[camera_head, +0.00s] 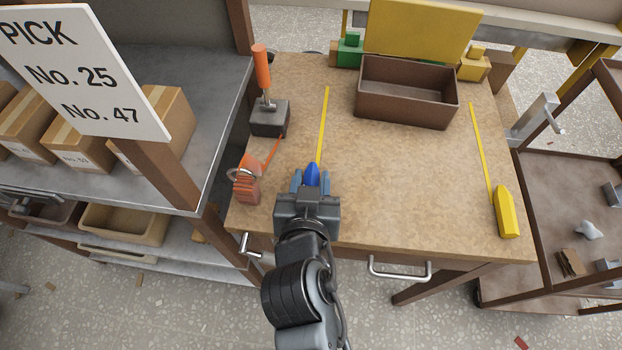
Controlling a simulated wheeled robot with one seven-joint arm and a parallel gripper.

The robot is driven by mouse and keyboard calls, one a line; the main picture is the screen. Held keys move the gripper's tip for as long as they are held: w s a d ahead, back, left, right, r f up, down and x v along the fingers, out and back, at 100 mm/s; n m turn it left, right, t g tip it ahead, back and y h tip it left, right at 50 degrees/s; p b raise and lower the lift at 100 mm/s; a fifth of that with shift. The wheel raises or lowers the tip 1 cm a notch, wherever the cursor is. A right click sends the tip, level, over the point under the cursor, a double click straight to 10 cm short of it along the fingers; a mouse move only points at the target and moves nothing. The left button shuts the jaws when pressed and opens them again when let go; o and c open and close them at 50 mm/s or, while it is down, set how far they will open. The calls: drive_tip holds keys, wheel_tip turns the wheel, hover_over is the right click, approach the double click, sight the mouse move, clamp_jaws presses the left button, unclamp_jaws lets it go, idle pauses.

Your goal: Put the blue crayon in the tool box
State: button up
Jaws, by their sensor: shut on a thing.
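The blue crayon (312,174) is between the fingers of my gripper (311,180), near the front left part of the wooden table. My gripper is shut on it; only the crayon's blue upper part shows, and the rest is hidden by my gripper. A brown open-topped box (408,106), which looks like the tool box, stands at the back of the table, up and to the right of my gripper. Its visible inside looks empty. My gripper is apart from the box.
A yellow crayon-like piece (507,214) lies at the table's right. Thin yellow strips (323,122) mark the tabletop (400,180). An orange-handled tool (262,68) stands in a dark block (269,118) at left, near an orange ringed item (246,184). The table's middle is clear.

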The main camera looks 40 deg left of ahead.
drive_tip(key=shift+f, duration=0.2)
drive_tip(key=o, duration=1)
drive_tip(key=shift+o, duration=0.2)
drive_tip(key=v, duration=0.4)
drive_tip(key=b+v, duration=0.1)
drive_tip(key=v, duration=0.2)
drive_tip(key=shift+s+d+r, duration=0.1)
drive_tip(key=shift+d, duration=0.45)
